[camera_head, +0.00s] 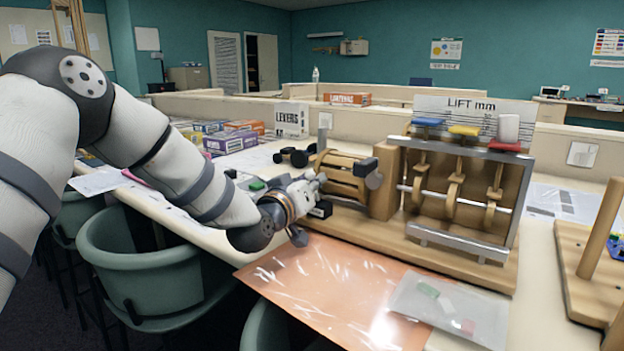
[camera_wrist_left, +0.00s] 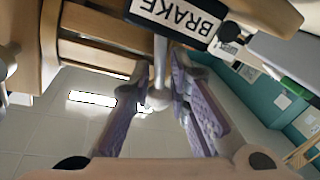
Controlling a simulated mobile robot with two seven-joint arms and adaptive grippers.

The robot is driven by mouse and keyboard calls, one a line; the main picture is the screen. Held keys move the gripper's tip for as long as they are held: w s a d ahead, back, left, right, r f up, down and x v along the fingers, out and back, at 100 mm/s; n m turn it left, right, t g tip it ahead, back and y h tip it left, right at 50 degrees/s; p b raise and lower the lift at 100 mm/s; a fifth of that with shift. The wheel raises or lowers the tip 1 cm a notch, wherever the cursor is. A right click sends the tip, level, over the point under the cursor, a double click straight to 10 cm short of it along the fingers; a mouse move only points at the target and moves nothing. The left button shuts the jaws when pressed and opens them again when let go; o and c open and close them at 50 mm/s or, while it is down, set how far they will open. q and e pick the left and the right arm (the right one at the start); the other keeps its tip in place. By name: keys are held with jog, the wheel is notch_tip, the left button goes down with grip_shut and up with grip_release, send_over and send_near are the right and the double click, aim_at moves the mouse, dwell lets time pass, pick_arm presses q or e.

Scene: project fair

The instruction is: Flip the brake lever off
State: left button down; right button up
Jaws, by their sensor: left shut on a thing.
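My left gripper (camera_head: 314,188) is at the left end of the wooden cam machine (camera_head: 400,225), beside its slatted drum (camera_head: 345,175). In the left wrist view, the brake lever (camera_wrist_left: 160,55) is a thin metal rod with a rounded end, hanging from under the BRAKE label (camera_wrist_left: 180,14). The purple finger pads of my left gripper (camera_wrist_left: 157,100) lie on either side of the rod's end, and the gripper is shut on it. In the head view the lever is hidden by the gripper. My right gripper is in neither view.
An orange sheet (camera_head: 330,290) and a clear bag (camera_head: 450,308) lie in front of the machine. A wooden stand with a post (camera_head: 585,260) is at the right. Boxes (camera_head: 230,142) stand at the back left. Green chairs (camera_head: 150,260) are along the table's near edge.

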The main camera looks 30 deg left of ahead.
pick_arm(q)
jog(key=shift+a+r, duration=0.1)
jog(key=c, duration=1.5)
grip_release()
jog(key=shift+c, duration=0.2)
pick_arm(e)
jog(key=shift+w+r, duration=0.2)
pick_arm(q)
jog(key=s, duration=1.2)
jog(key=shift+d, duration=0.4)
